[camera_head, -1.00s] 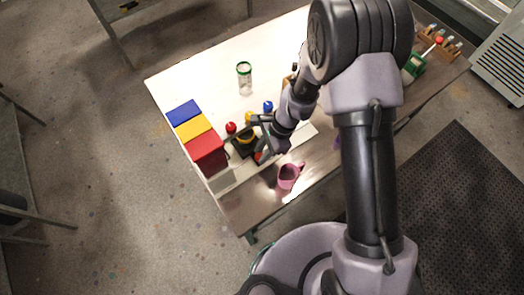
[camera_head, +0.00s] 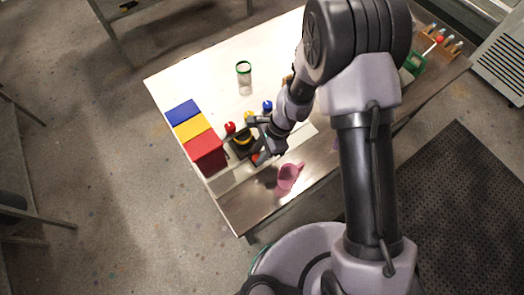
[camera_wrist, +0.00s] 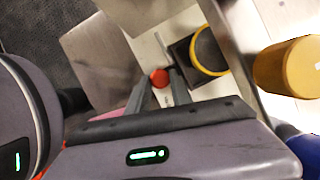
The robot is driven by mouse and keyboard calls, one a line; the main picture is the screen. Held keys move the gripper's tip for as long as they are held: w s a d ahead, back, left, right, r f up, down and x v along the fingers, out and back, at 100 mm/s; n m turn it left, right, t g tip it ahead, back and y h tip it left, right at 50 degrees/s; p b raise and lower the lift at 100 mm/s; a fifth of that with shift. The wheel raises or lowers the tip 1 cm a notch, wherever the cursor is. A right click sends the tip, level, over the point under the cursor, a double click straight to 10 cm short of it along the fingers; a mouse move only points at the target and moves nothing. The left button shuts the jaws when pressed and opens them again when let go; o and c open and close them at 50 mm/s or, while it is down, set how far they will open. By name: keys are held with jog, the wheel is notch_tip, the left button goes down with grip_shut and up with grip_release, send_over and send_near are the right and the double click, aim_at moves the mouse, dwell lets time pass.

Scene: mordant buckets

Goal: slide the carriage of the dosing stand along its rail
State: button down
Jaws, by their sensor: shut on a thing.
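The carriage of the dosing stand is a dark block (camera_head: 241,147) with a yellow-rimmed round holder on it. It sits on a pale rail strip (camera_head: 228,182) near the front of the table. In the wrist view the carriage (camera_wrist: 185,52) is ahead of my fingers, its yellow ring (camera_wrist: 208,70) facing up. An orange-red knob (camera_wrist: 159,78) shows at its near side, between my fingertips. My gripper (camera_head: 258,153) is shut on this knob. My wrist partly hides the rail's right part.
Blue (camera_head: 183,112), yellow (camera_head: 193,129) and red (camera_head: 207,154) boxes stand at the table's left edge, close to the carriage. A pink mug (camera_head: 288,177) stands in front. A green-rimmed glass (camera_head: 244,75) stands farther back. In the wrist view a yellow cylinder (camera_wrist: 287,68) is close on the right.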

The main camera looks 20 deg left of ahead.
jog(key=s+a+b, duration=0.1)
jog(key=s+a, duration=0.1)
jog(key=s, duration=0.1)
jog(key=shift+a, duration=0.2)
jog(key=c, duration=1.4)
grip_release()
jog(key=shift+o, duration=1.3)
jog(key=shift+s+a, duration=0.1)
jog(key=shift+s, duration=0.05)
jog(key=p+v, duration=0.4)
jog(key=v, duration=1.3)
jog(key=shift+r, duration=0.2)
